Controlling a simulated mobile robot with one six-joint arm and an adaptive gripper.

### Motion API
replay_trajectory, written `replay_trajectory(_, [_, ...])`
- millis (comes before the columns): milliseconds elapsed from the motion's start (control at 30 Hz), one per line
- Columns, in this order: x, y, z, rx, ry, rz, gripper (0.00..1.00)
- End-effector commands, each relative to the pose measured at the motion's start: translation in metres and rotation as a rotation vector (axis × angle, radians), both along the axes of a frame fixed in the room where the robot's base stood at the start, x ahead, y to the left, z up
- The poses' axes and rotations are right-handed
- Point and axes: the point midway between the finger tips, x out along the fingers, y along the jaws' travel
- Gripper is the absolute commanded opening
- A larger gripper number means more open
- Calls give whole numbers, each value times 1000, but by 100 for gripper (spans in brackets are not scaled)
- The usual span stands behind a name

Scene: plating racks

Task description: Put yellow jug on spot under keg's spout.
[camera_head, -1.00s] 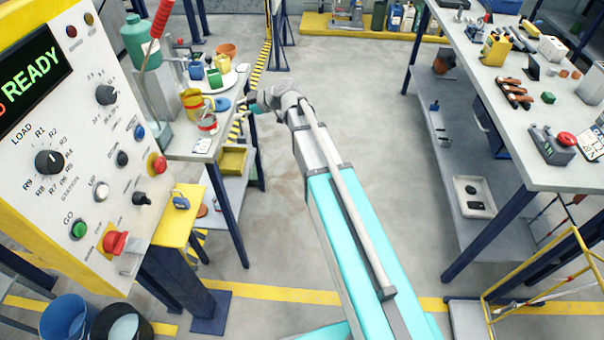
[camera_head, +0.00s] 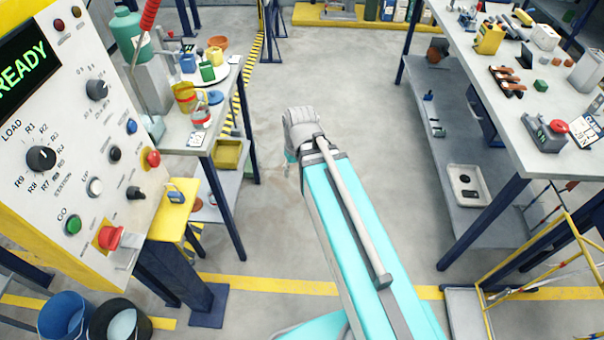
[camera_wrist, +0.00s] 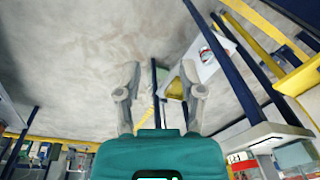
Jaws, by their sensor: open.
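A small yellow jug (camera_head: 214,56) stands with a blue jug (camera_head: 187,63) and a green jug (camera_head: 207,71) on a round white plate (camera_head: 222,79) on the left table. A larger yellow container with red on it (camera_head: 185,97) stands nearer. A teal keg-like vessel (camera_head: 126,32) sits on a grey block at the table's left; I cannot make out its spout or the spot under it. My gripper (camera_wrist: 160,85) is open and empty in the wrist view, over the floor.
The left table (camera_head: 168,138) also holds a red-and-white can (camera_head: 200,116) and a blue disc (camera_head: 215,97). A control panel (camera_head: 75,130) stands at the near left. A long worktable (camera_head: 545,110) is on the right. The floor between is clear.

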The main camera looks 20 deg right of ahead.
Motion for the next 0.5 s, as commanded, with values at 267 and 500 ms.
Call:
replay_trajectory(267, [-24,-17,-1,-86,52,-149,51])
replay_trajectory(500, [-24,-17,-1,-87,52,-153,51])
